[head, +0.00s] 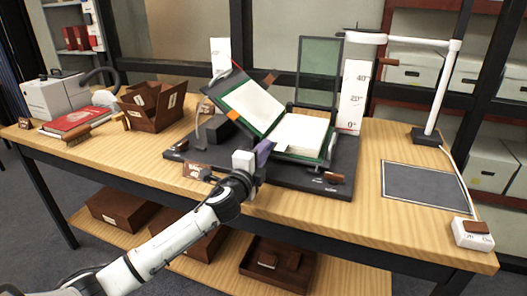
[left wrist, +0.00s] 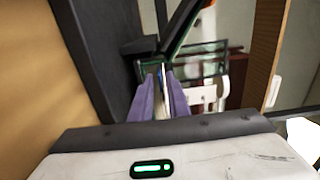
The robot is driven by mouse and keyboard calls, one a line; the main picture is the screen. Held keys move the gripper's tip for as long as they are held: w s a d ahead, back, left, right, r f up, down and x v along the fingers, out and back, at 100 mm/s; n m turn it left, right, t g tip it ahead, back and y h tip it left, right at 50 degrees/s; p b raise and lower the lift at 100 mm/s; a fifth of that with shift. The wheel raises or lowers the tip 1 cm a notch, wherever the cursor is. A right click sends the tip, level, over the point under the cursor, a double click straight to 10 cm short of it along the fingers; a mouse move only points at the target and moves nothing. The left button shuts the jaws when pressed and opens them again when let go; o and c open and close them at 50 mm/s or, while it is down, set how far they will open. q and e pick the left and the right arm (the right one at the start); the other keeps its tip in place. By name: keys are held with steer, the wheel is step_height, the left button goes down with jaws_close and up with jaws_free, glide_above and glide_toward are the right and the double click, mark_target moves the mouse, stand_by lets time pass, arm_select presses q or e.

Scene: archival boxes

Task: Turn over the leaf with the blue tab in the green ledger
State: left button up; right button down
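The green ledger (head: 262,132) lies open on a dark stand. Its left side is raised and tilted, with a cream page (head: 254,105); its right page block (head: 300,134) lies flatter. My left gripper (head: 264,150) is at the ledger's near edge, by the middle. In the left wrist view its purple fingers (left wrist: 162,92) are close together, with a narrow pale strip between them. I cannot tell whether they grip it. My right gripper is not seen.
The stand's dark base (head: 330,193) fills the table's middle. A white post with a scale (head: 352,95) and a green-tinted panel (head: 319,70) stand behind. A lamp (head: 437,90) stands right. A brown box (head: 155,106) and red book (head: 77,121) are left.

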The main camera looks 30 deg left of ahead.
arm_select(q)
jaws_close()
stand_by(1.2)
steer(key=shift+d+n, duration=0.15)
steer(key=shift+n, duration=0.15)
